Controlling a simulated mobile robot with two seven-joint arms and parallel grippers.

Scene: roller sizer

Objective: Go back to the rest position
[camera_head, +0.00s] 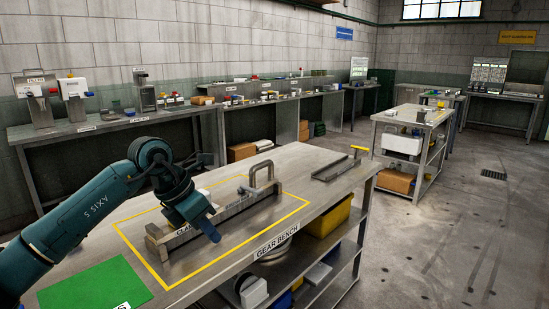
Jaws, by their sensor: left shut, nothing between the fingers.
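My left arm reaches in from the left over the gear bench (325,180). My left gripper (208,229) is low over the near part of a long grey metal fixture (235,199), inside a yellow outlined area. The gripper is shut and empty. The picture does not show whether it touches the fixture, and it hides part of the fixture and of its label. The fixture has an upright handle (262,172) at its far end. My right gripper is not in view.
A green mat (95,285) lies at the bench's near left. A flat metal tool with a yellow handle (359,150) lies at the far end. A shelf below holds a yellow bin (328,220). A wall bench (105,122) stands behind. Floor at the right is open.

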